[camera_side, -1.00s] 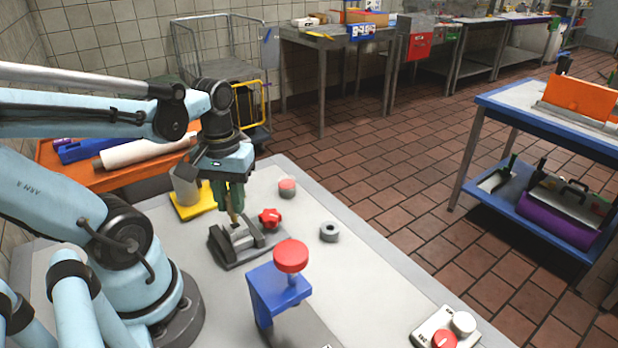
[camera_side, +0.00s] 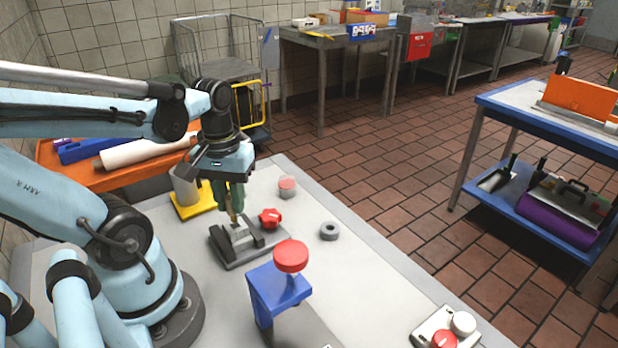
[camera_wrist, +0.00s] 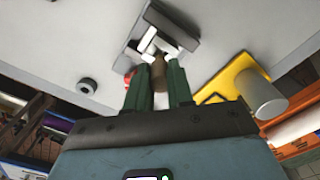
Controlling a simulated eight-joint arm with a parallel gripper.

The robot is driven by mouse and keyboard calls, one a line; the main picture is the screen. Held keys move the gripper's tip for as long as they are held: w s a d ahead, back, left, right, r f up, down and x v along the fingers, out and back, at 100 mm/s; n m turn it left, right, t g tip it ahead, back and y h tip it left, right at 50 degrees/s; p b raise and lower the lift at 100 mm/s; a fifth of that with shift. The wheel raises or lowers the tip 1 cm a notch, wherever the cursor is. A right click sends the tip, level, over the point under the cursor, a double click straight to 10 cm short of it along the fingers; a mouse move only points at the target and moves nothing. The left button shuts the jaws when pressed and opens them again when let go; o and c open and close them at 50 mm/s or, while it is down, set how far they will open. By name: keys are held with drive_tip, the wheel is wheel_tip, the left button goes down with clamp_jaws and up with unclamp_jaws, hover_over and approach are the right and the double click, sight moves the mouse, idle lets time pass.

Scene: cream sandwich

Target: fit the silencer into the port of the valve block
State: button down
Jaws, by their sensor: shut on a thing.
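My gripper (camera_side: 231,206) points down over the valve block (camera_side: 239,233), which sits in a dark grey holder (camera_side: 262,251) on the table. In the wrist view the green fingers of my gripper (camera_wrist: 159,85) are shut on the silencer (camera_wrist: 158,70), a small brownish-bronze piece. The silencer also shows as a small tan bit (camera_side: 233,217) below the fingertips, right at the top of the block. The block shows pale in the wrist view (camera_wrist: 155,44). The port is hidden, so I cannot tell whether the silencer is in it or only above it.
A red knob (camera_side: 270,217) is beside the holder. A grey ring (camera_side: 330,231), a red-topped piece (camera_side: 287,187), a blue stand with a red button (camera_side: 280,290) and a yellow tray with a grey cup (camera_side: 192,205) stand around.

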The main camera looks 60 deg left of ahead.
sight(232, 210)
drive_tip(key=shift+f, duration=1.6)
drive_tip(key=c, duration=0.9)
unclamp_jaws()
drive_tip(key=shift+r, duration=0.1)
drive_tip(key=shift+r, duration=5.95)
drive_tip(key=w+d+f+m+t, duration=0.1)
drive_tip(key=w+d+m+t, duration=0.1)
drive_tip(key=w+m, duration=0.1)
drive_tip(key=w+d+f+m+t, duration=0.2)
drive_tip(key=w+d+m, duration=0.1)
drive_tip(key=w, duration=0.1)
drive_tip(key=w+d+f+m+t, duration=0.1)
drive_tip(key=w+d+m+t, duration=0.2)
drive_tip(key=shift+w+f, duration=0.15)
drive_tip(key=shift+f, duration=0.1)
